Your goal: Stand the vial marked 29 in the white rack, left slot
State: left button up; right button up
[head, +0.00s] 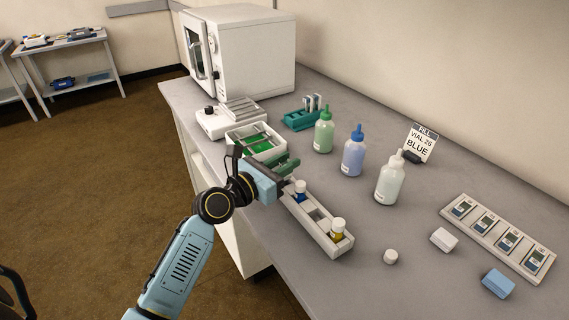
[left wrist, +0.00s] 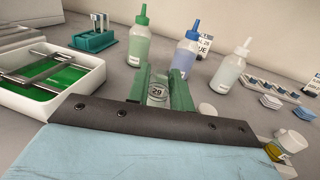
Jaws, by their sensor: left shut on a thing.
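My left gripper (head: 288,164) is over the table at the far end of the white rack (head: 327,238). In the left wrist view its green fingers (left wrist: 158,88) are shut on the clear vial marked 29 (left wrist: 157,93), which looks upright. The head view does not show this vial clearly. The rack holds a blue vial (head: 300,190) towards its far end and a yellow vial (head: 338,228) at its near end, both white-capped. An empty square opening (head: 317,214) shows between them. My gripper partly hides the rack's far end. My right gripper is not in view.
A white tray with green inside (head: 257,141) stands just behind my left gripper. Green, blue and clear bottles (head: 353,153) stand to the right, near a sign (head: 421,143) reading "VIAL 26 BLUE". A white cap (head: 390,256) lies right of the rack.

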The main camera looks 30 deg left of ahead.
pick_arm(q)
jog(key=shift+f, duration=0.35)
jog(key=shift+r, duration=0.2)
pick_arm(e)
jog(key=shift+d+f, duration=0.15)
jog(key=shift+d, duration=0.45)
pick_arm(q)
jog(key=shift+f, duration=0.1)
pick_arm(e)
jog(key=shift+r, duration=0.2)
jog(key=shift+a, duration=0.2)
pick_arm(q)
jog(key=shift+p, duration=0.4)
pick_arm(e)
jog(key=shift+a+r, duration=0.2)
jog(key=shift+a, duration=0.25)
